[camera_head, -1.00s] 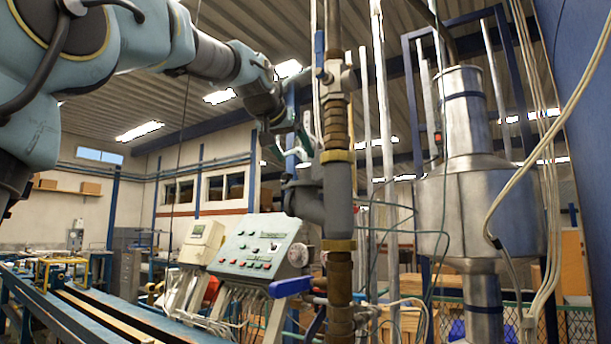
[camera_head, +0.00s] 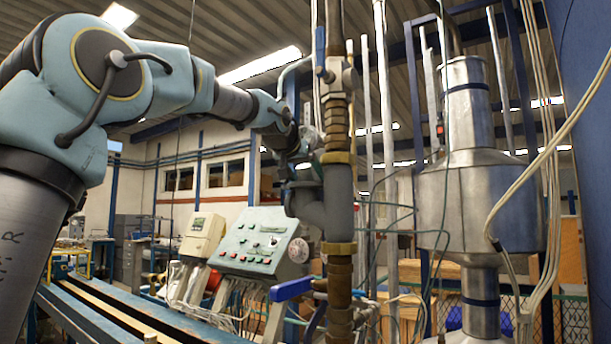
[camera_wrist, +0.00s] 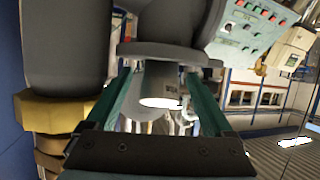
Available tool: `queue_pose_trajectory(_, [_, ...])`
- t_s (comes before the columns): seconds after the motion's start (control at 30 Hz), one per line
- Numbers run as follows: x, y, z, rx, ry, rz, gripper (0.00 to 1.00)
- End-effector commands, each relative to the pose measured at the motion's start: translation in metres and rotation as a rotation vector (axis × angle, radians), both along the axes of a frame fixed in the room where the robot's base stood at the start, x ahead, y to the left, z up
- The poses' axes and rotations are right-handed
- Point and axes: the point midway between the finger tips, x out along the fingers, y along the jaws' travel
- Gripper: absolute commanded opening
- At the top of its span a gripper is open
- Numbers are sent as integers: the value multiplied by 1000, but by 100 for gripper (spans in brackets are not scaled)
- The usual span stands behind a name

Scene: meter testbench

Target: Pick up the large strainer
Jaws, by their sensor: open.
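The large strainer (camera_head: 338,196) is a grey fitting with an angled side branch, set in the upright brown pipe between brass-coloured collars. It stands upright in the middle of the head view. In the wrist view its grey flange and stub (camera_wrist: 160,82) show between the fingers. My gripper (camera_head: 306,152) is close to the left of the pipe, just above the branch. In the wrist view my gripper (camera_wrist: 158,95) is open, its two green fingers on either side of the stub. Whether they touch it I cannot tell.
A green control panel (camera_head: 258,241) and a cream meter box (camera_head: 202,236) stand left of the pipe. A blue-handled lever (camera_head: 291,289) juts out below the strainer. A large metal tank (camera_head: 480,205) stands at right. A blue-railed bench (camera_head: 110,318) runs at lower left.

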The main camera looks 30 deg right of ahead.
Motion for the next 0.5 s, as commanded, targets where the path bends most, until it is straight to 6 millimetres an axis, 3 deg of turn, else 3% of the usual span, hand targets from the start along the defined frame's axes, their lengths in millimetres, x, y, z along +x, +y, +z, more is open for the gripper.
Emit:
queue_pose_trajectory(0.07, [0, 0, 0, 0, 0, 0, 86])
queue_pose_trajectory(0.5, [0, 1, 0, 1, 1, 0, 37])
